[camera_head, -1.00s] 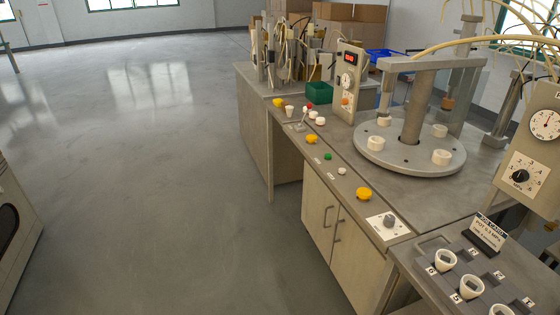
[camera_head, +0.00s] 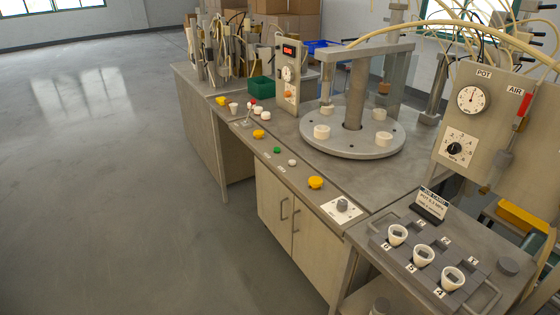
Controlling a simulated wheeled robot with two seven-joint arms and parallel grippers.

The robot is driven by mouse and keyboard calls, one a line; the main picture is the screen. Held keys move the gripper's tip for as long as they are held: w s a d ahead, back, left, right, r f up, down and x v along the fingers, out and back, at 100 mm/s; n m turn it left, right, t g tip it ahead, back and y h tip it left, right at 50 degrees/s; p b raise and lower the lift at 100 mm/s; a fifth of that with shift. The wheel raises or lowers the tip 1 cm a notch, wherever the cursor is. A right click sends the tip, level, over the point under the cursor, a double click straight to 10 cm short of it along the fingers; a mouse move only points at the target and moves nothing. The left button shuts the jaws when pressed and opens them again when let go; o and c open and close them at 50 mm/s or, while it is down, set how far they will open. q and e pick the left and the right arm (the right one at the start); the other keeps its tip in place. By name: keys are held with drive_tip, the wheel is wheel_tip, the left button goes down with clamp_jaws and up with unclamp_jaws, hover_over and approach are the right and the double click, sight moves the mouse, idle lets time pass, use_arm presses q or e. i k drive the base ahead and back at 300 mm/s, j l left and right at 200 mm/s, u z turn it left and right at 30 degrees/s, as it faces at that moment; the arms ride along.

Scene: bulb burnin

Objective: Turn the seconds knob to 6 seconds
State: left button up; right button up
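A black knob (camera_head: 454,148) with a numbered scale sits on a white plate of the right-hand panel, below a round gauge (camera_head: 472,98). A slim upright box (camera_head: 295,104) in the middle has a red display (camera_head: 289,50), a small round dial (camera_head: 287,73) and an orange knob (camera_head: 288,94). The markings are too small to tell which is the seconds knob. Neither of my grippers is in view.
A round turntable (camera_head: 352,150) with white sockets stands behind the strip. A dark rack (camera_head: 400,256) with white cups and a small sign (camera_head: 431,204) stand at the near right. The floor (camera_head: 110,200) at left is clear.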

sight(342, 205)
drive_tip(key=i+j+z, duration=0.25)
drive_tip(key=i, duration=0.2)
drive_tip(key=i+j+z, duration=0.3)
drive_tip(key=i+j, duration=0.1)
drive_tip(key=j, duration=0.05)
